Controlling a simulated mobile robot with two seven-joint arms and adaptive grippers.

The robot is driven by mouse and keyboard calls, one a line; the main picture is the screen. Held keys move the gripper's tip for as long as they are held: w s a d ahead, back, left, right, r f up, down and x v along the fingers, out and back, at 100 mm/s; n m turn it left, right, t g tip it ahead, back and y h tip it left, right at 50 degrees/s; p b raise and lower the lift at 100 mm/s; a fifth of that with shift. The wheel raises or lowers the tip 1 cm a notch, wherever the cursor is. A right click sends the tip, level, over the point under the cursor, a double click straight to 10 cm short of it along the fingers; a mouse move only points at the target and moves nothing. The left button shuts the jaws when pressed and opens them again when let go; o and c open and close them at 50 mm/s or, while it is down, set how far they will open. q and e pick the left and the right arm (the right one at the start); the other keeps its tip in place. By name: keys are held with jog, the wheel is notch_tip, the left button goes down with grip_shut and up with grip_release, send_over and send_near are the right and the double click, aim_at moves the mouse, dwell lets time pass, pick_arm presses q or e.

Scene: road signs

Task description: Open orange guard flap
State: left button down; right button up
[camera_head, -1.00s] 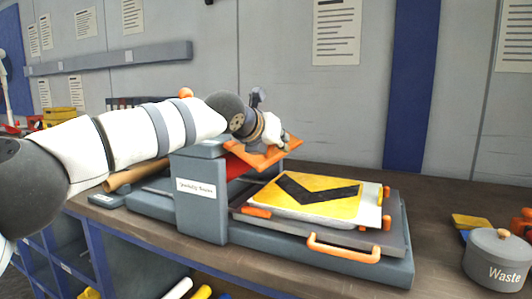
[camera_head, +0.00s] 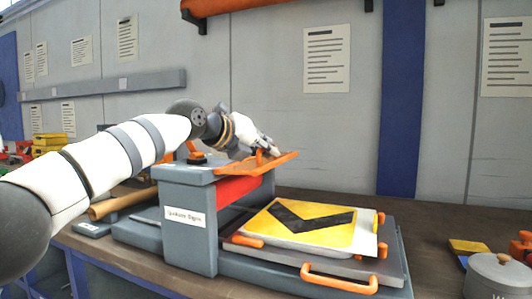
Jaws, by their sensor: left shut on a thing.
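The orange guard flap (camera_head: 274,163) is on the grey sign machine (camera_head: 190,215) on the bench. It sticks out from the top of the housing, close to level, with a red roller (camera_head: 239,188) showing below it. My left gripper (camera_head: 262,152) is at the flap's upper side, shut on its small orange handle; the fingertips are partly hidden. A yellow sign with a black chevron (camera_head: 302,221) lies on the machine's sliding tray (camera_head: 292,259), which has an orange front handle (camera_head: 338,280). My right gripper is not in view.
A grey waste pot (camera_head: 497,275) stands at the right with small yellow pieces (camera_head: 468,246) beside it. A brown roll (camera_head: 122,203) lies left of the machine. Above the flap, the space before the wall is clear.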

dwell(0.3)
pick_arm(q)
jog(key=c, duration=2)
grip_release()
jog(key=shift+o, duration=0.2)
jog(key=v, duration=1.2)
